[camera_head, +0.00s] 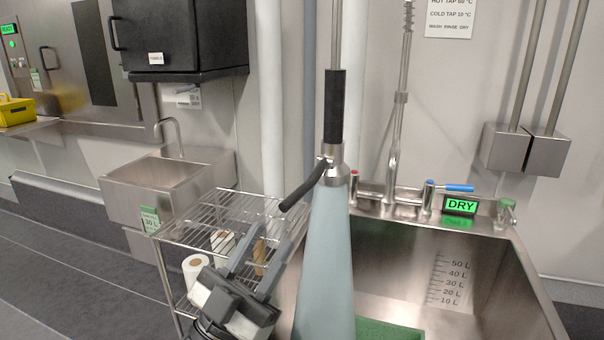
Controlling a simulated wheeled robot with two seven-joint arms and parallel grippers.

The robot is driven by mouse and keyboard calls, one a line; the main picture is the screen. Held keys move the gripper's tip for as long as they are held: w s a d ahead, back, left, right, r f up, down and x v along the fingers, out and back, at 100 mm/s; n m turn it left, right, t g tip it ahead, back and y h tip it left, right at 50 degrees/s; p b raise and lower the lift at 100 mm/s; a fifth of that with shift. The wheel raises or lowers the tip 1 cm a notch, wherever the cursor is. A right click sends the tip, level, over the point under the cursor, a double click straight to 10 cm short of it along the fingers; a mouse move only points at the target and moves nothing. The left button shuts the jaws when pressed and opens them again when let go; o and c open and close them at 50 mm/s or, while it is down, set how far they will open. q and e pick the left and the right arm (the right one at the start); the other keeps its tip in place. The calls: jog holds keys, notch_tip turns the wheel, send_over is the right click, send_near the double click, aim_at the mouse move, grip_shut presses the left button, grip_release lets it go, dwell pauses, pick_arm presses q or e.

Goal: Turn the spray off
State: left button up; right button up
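A spray head hangs from a pipe at centre, with a black grip (335,106), a metal body (332,166) and a black lever (303,186) angled down to the left. A wide pale blue cone of spray (326,265) comes out below it into the steel sink (480,258). My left gripper (279,229) is open and empty, below and left of the lever and apart from it, its two grey fingers pointing up and right. My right gripper is not in view.
A wire rack (205,232) with paper rolls (196,270) stands behind my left gripper. Taps with red and blue (458,188) marks and a green DRY sign (461,206) are at the sink's back. A green pad (388,331) lies in the sink.

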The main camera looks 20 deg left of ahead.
aim_at(299, 190)
pick_arm(q)
jog(key=p+x, duration=0.2)
jog(key=x, duration=0.8)
jog(key=shift+r, duration=0.1)
jog(key=shift+w, duration=0.1)
grip_shut()
